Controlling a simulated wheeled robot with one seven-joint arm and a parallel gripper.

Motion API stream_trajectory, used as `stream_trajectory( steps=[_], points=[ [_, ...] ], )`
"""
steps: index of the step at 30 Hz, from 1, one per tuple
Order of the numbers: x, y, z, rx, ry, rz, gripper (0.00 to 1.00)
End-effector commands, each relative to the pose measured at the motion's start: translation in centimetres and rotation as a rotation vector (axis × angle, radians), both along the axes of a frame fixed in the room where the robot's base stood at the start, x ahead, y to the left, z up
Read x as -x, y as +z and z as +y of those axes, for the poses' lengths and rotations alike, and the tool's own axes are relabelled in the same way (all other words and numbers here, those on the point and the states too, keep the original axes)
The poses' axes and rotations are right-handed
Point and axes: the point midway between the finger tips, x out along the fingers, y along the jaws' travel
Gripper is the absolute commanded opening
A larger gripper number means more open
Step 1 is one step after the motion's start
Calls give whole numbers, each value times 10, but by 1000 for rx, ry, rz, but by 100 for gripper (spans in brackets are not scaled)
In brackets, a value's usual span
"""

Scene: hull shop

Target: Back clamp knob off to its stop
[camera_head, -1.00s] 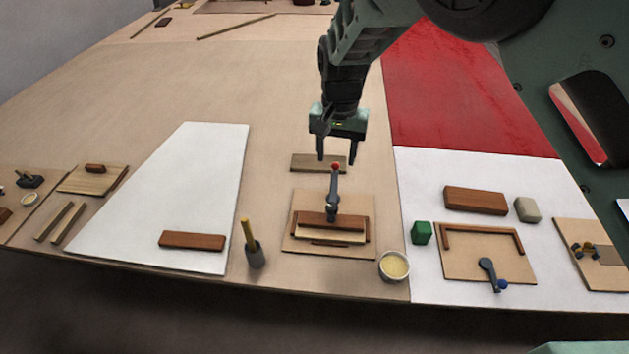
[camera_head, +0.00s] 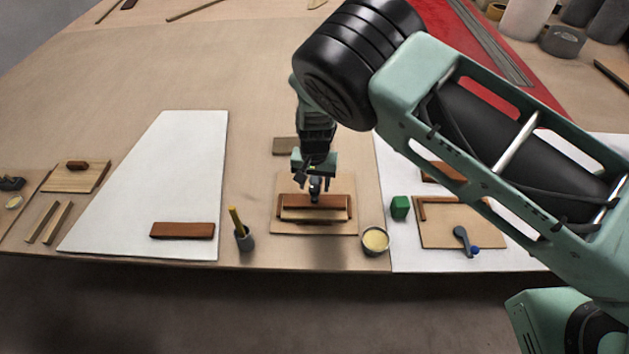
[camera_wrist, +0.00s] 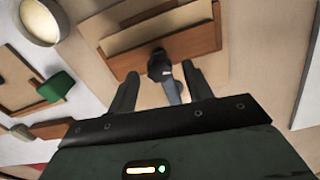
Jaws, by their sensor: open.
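The clamp (camera_head: 315,193) has a dark head and a grey lever, and stands at a brown-edged wooden fixture (camera_head: 287,215) on a pale board (camera_head: 276,229). In the wrist view the clamp's black head (camera_wrist: 159,62) and grey lever (camera_wrist: 173,90) lie between my fingers. My gripper (camera_head: 314,184) is open and low over the clamp. In the wrist view the gripper's two fingers (camera_wrist: 160,78) stand apart around the lever, with a gap visible; contact cannot be told. The clamp's red ball knob is hidden now behind my gripper.
A cream-filled cup (camera_head: 376,240) and a green block (camera_head: 400,207) stand to the right. A second clamp lever (camera_head: 462,237) with a blue knob (camera_head: 475,249) is farther right. A pot with a yellow handle (camera_head: 244,240) stands left. A wood block (camera_head: 285,146) lies behind.

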Motion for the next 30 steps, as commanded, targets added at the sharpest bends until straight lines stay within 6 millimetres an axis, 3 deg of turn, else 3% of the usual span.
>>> stream_trajectory(
  steps=[6, 14, 18, 19, 30],
  points=[
    [0, -12, 0, 0, 1, 0, 50],
    [0, -12, 0, 0, 0, 0, 50],
    [0, -12, 0, 0, 0, 0, 11],
    [0, -12, 0, 0, 0, 0, 6],
    [0, -13, 0, -2, 42, 0, 6]
  ],
)
